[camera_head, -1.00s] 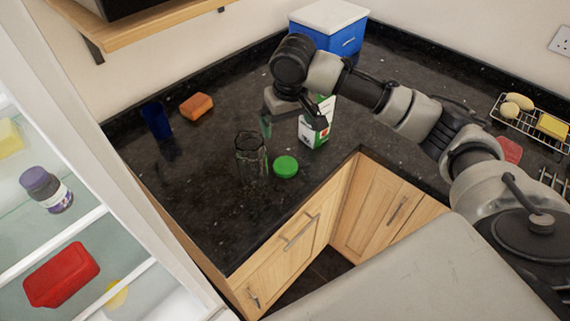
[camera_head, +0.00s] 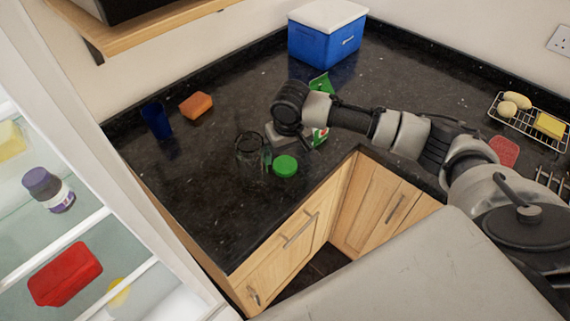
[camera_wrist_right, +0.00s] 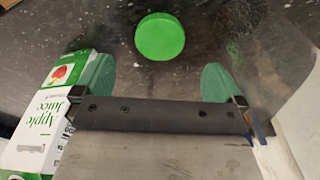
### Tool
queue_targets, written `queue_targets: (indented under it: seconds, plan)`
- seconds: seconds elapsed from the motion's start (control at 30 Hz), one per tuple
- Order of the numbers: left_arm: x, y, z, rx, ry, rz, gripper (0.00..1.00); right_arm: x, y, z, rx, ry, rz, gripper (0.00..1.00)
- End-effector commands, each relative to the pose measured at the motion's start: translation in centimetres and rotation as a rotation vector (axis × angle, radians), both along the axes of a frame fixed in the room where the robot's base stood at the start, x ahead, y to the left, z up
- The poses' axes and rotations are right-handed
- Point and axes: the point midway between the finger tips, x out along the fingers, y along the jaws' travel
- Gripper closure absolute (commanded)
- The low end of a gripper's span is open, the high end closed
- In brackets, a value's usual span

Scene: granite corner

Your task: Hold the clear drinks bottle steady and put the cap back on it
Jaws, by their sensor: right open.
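The clear drinks bottle (camera_head: 247,150) stands on the dark counter, left of the green cap; its outline is faint. The green cap (camera_head: 285,166) lies flat on the counter near its front edge. In the right wrist view the cap (camera_wrist_right: 160,36) shows beyond the fingertips, roughly centred between them. My right gripper (camera_head: 282,153) is low over the counter, just behind the cap and beside the bottle, partly hidden by its own wrist. Its green-padded fingers (camera_wrist_right: 155,80) are spread apart with nothing between them. My left gripper is not in view.
A green and white apple juice carton (camera_head: 321,86) stands close behind my right wrist and beside a finger in the wrist view (camera_wrist_right: 45,115). A blue cup (camera_head: 156,120), orange sponge (camera_head: 196,105), blue cooler box (camera_head: 326,40) and wire rack (camera_head: 527,122) stand farther off.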

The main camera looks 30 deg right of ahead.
Motion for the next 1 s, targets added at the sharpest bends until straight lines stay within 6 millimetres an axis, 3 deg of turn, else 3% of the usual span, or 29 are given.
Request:
queue_targets:
  seconds: [0.4, 0.8, 1.0]
  plan:
    - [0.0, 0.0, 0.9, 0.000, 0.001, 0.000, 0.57, 0.6, 0.0, -5.7, -0.002, 0.002, 0.001, 0.00]
    - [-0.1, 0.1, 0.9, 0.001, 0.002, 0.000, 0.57, 0.7, -0.1, -6.0, -0.001, 0.001, 0.001, 0.00]
    - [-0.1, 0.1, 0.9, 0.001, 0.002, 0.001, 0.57, 0.7, -0.1, -6.0, -0.001, 0.001, 0.001, 0.31]
